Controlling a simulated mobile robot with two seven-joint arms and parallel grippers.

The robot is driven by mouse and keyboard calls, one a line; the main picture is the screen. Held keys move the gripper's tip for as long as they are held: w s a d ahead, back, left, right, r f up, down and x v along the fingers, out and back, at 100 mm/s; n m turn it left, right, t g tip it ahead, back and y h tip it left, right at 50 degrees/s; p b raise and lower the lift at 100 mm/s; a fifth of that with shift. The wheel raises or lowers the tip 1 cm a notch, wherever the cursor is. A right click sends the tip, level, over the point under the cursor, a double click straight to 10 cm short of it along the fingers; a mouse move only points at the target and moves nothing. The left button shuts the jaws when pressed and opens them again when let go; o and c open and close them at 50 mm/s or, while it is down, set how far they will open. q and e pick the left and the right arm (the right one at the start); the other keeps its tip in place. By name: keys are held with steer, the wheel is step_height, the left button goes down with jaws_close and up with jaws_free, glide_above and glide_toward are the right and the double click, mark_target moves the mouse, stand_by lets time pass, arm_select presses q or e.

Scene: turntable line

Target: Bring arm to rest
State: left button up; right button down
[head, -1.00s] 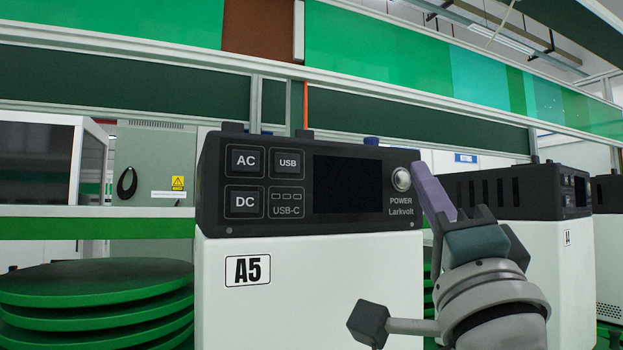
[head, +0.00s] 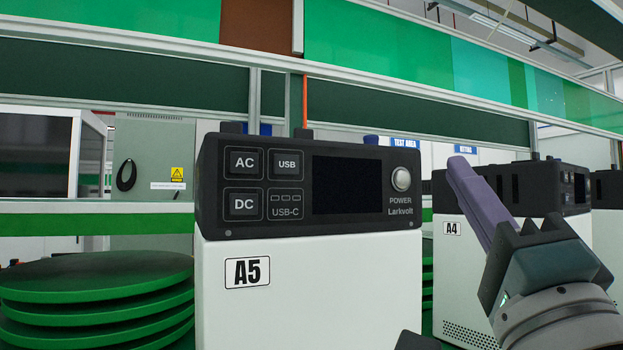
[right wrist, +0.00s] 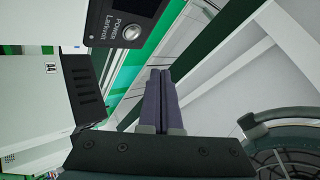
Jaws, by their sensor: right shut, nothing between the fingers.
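My right gripper (head: 458,165) is shut and empty, with its purple fingers together and pointing up and to the left. It stands to the right of the power station marked A5 (head: 310,290), apart from it in the head view. The power button (head: 401,179) is at the right of that unit's black front panel, and its screen (head: 347,185) is dark. In the right wrist view the closed fingers (right wrist: 161,75) point at open space, with the button (right wrist: 132,33) up and to their left.
A second power station marked A4 (head: 452,260) stands behind my right gripper. Stacked green round plates (head: 95,275) are at the left. A grey cabinet (head: 150,165) and shelf rails are behind. The space above A4 looks free.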

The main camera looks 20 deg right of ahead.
stand_by(0.3)
steer(key=a+f+n+g+y+p, duration=0.2)
steer(key=a+n+g+y+p, duration=0.6)
steer(key=a+n+y+p, duration=0.65)
steer(key=s+d+f+n+g+h+p, duration=0.2)
steer(key=s+d+g+p, duration=0.1)
steer(key=s+g, duration=0.3)
steer(key=s+d+f+n+g+h+p, duration=0.2)
steer(key=s+d+f+g+p, duration=0.1)
steer(key=s, duration=0.4)
steer(key=s+d+f+n+g+h+p, duration=0.2)
steer(key=s+d+n+g+h+p, duration=0.1)
steer(key=s+g, duration=0.3)
step_height(320, 180, up, 37)
steer(key=t+p, duration=0.1)
steer(key=p, duration=3.5)
steer(key=shift+f+t+y, duration=0.15)
steer(key=shift+t+y, duration=0.15)
steer(key=shift+y, duration=0.05)
steer(key=shift+w, duration=0.1)
